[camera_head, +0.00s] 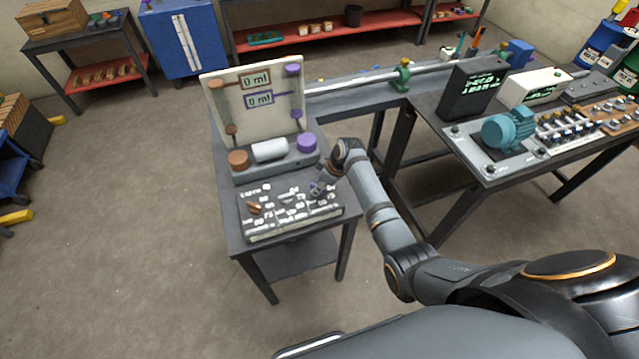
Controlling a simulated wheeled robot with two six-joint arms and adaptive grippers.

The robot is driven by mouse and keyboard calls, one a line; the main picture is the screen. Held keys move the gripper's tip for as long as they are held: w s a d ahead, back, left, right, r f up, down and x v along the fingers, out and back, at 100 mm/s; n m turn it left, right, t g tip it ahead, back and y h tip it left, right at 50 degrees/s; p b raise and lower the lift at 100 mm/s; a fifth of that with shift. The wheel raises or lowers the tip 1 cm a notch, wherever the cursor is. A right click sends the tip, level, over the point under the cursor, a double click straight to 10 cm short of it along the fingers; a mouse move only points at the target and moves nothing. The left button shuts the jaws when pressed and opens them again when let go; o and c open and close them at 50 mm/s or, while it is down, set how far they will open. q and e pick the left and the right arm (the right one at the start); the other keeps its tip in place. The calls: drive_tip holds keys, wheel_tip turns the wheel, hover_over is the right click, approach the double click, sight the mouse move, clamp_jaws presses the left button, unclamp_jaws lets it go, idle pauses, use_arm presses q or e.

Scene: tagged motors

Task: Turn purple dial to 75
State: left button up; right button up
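The dial board (290,232) lies on a small dark table, with white number labels around its dials. A brown dial (254,208) is at its left and a pale dial (289,198) in the middle. The purple dial (315,190) is at its right, mostly hidden by my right gripper. My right gripper (319,189) points down at this dial, at or very near it. Its fingers are too small to tell whether they grip it. The purple dial's pointed setting cannot be read. My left gripper is out of view.
Behind the board stands a panel (215,112) with a brown-framed display (256,82) and a purple-framed display (259,98), both reading 0 ml. Brown (238,160) and purple (306,142) knobs flank a white cylinder (270,150). A motor bench (470,160) stands right.

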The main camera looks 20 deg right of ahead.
drive_tip(key=o, duration=1.2)
drive_tip(key=shift+c, duration=0.2)
drive_tip(key=shift+r, duration=0.15)
drive_tip(key=v, duration=1.1)
drive_tip(key=shift+r, duration=0.3)
drive_tip(key=shift+s, duration=0.1)
